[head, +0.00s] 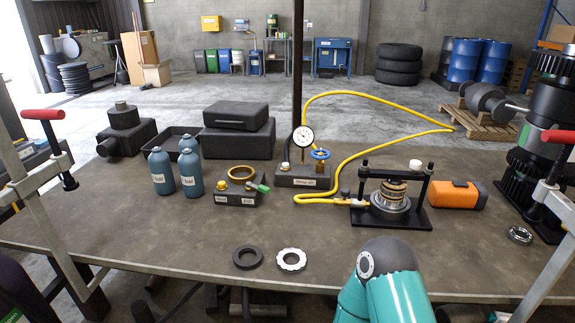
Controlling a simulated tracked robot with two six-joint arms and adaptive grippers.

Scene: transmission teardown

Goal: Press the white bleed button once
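A dark block labelled "Shop air" (303,180) stands mid-table with a pressure gauge (303,137), a blue valve handwheel (321,154) and a yellow hose. A small pale cap (285,166) sits on its left end. A round white cap (415,165) shows by the right post of the black press frame. I cannot tell for certain which one is the bleed button. Neither gripper is in view; only teal links of one of my arms show at the bottom, right of centre, well apart from the block.
The yellow hose (362,94) loops above the table to the press frame (363,208), which holds a clutch stack. Blue-grey bottles (161,171), a labelled block with a brass ring (240,187), an orange case (453,194) and two rings (291,259) stand around. The front left table is clear.

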